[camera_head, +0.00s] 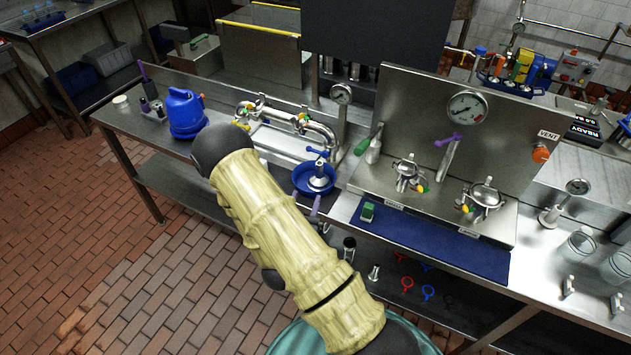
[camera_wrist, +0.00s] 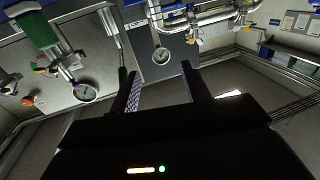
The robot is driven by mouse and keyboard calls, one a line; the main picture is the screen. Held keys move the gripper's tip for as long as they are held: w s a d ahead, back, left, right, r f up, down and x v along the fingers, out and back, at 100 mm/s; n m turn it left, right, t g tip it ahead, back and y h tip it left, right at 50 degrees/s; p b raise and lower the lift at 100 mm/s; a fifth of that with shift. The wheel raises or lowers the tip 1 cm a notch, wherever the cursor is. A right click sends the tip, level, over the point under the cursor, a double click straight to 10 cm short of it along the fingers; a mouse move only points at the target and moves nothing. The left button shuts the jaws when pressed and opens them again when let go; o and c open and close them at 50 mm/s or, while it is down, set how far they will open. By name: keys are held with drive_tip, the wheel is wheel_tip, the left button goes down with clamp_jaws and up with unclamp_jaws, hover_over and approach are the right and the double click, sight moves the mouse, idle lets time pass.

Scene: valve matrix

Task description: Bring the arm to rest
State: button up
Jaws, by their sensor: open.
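My gripper (camera_wrist: 162,82) shows in the wrist view with its two dark fingers apart and nothing between them. The fingers point toward the steel panel and pipework, which appear upside down there. In the head view my arm, in a pale yellow sleeve, rises from the bottom and bends at a dark joint in front of the bench.
The steel bench (camera_head: 135,130) carries a blue jug (camera_head: 185,113), a blue bowl (camera_head: 305,181), pipework (camera_head: 318,128), and a panel with a gauge (camera_head: 467,107). A blue mat (camera_head: 430,243) lies along its front edge. The brick floor (camera_head: 90,230) at left is clear.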

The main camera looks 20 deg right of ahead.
idle(0.3)
drive_tip(key=a+r+n+g+y, duration=0.3)
drive_tip(key=a+r+g+y, duration=0.3)
drive_tip(key=y, duration=0.4)
drive_tip(key=s+r+n+g, duration=0.2)
drive_tip(key=s+r, duration=0.1)
drive_tip(key=s, duration=0.3)
drive_tip(key=s+r+n+g+y, duration=0.1)
drive_tip(key=s+r+n+g, duration=0.1)
drive_tip(key=s, duration=0.5)
drive_tip(key=shift+s+a+r+n+g, duration=0.3)
drive_tip(key=shift+a+r+n+g, duration=0.15)
drive_tip(key=shift+g, duration=0.25)
